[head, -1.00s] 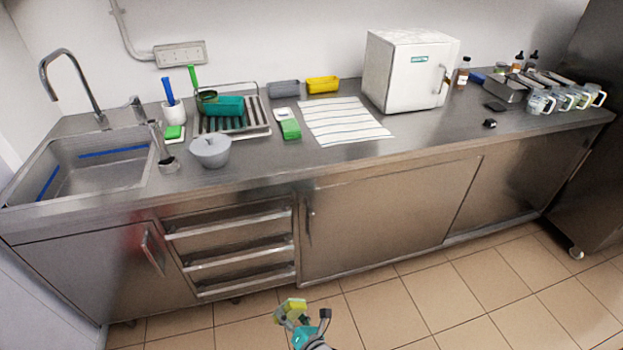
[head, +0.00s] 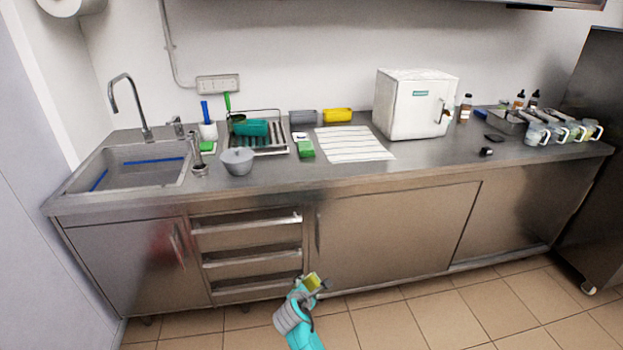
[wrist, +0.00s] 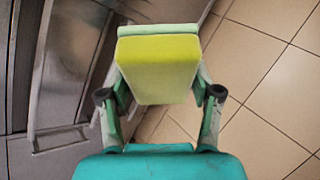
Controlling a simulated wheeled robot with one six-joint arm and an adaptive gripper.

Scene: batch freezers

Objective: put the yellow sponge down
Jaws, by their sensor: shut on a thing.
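The yellow sponge (wrist: 157,68) has a pale green layer along its far edge in the wrist view. My gripper (head: 310,283) is shut on it, with one finger on each side. In the head view the sponge (head: 313,281) is a small yellow block at the end of my arm. It is held in front of the lower cabinets, below the level of the steel counter (head: 290,190). Nothing shows beneath the sponge but the drawer front and floor.
Left to right on the counter are a sink (head: 130,166), grey bowl (head: 237,161), drying rack (head: 268,144), green sponge (head: 305,149), striped cloth (head: 352,144), white box (head: 412,104) and several jugs (head: 565,132). Bare counter lies in front of the cloth and box.

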